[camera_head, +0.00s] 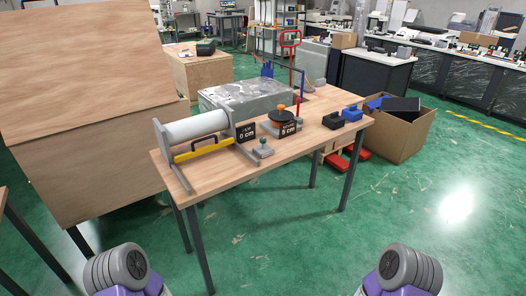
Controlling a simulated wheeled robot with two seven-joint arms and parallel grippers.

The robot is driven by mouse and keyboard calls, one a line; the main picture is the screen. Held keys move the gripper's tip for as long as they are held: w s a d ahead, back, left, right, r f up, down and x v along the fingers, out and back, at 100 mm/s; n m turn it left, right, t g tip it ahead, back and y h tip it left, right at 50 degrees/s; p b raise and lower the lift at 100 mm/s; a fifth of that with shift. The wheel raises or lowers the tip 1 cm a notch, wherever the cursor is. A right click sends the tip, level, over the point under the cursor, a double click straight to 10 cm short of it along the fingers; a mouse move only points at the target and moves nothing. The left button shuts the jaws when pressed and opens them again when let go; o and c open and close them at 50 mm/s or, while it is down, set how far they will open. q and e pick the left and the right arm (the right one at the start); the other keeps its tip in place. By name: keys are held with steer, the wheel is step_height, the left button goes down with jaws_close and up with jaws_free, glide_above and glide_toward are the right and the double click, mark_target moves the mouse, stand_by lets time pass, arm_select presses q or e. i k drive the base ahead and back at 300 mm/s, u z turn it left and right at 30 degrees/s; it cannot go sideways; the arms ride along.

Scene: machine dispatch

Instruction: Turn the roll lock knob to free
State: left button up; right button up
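A white roll (196,126) lies in a grey metal stand (232,131) at the left end of the wooden table (300,152). A yellow bar (203,147) runs along its front. A small grey-green knob on a base (263,147) stands at the table's front edge, right of the roll. An orange knob (281,107) tops a dark round reel (282,117). I cannot tell which knob is the roll lock, or its setting. Only rounded links of my arms show at the bottom; neither gripper is in view.
Black displays reading "0 cm" (247,133) and "5 cm" (288,130) stand on the table. A black block (332,121) and a blue block (352,113) sit at its right. A cardboard box (401,145) stands right of the table. Green floor before the table is clear.

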mark_target(262, 140)
steer(key=z, duration=0.85)
steer(key=i, duration=2.7)
steer(key=u, duration=2.3)
